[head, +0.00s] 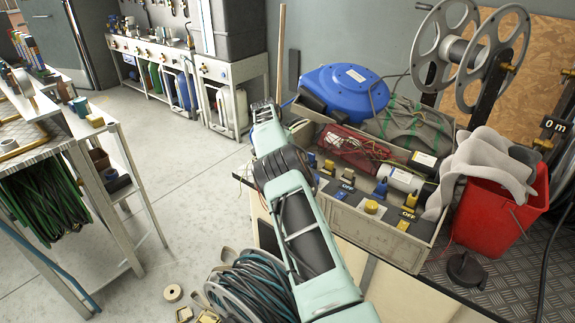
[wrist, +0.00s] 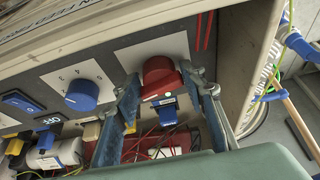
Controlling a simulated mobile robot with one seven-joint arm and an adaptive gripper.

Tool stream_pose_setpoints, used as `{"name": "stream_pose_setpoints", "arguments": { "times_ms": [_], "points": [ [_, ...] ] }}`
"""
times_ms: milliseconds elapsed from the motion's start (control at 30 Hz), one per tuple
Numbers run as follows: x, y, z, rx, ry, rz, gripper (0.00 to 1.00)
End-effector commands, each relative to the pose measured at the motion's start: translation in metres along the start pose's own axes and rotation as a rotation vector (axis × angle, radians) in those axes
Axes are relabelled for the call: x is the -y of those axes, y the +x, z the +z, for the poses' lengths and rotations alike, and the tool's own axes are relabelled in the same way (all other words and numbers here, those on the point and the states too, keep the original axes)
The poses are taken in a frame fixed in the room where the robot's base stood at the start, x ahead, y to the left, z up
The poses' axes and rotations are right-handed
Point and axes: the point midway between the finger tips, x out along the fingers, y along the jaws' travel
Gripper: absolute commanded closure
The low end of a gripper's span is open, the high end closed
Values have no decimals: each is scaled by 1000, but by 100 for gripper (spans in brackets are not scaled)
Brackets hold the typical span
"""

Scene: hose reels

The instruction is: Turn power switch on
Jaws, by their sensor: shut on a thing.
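A red rotary knob (wrist: 160,78) sits on a white square plate on the grey panel (wrist: 112,92) in the wrist view. The fingers of my gripper (wrist: 163,84) are on either side of the knob and closed on it. A small blue piece (wrist: 168,115) shows just below the knob, between the fingers. In the head view my arm crosses the left end of the control box (head: 370,238), and the red knob and fingertips are hidden. I cannot tell which of the controls is the power switch from a label.
A blue dial (wrist: 82,94) and a blue rocker switch (wrist: 20,101) are left of the knob. A blue reel (head: 343,90), a red bin (head: 487,215) and a coiled hose (head: 252,288) surround the box. Open floor (head: 190,175) lies to the left.

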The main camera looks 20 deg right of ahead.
Motion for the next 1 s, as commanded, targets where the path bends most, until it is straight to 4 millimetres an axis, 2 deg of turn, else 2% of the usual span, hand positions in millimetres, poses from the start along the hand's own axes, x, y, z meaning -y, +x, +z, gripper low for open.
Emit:
{"name": "stream_pose_setpoints", "arguments": {
  "times_ms": [100,367,533,667,1000],
  "points": [
    [0,0,0,1,0,0,53],
    [0,0,0,0,-1,0,53],
    [1,-10,0,0,0,-1,53],
    [1,-28,0,-1,-1,-2,53],
    [0,-94,0,0,-1,-2,53]
  ]
}}
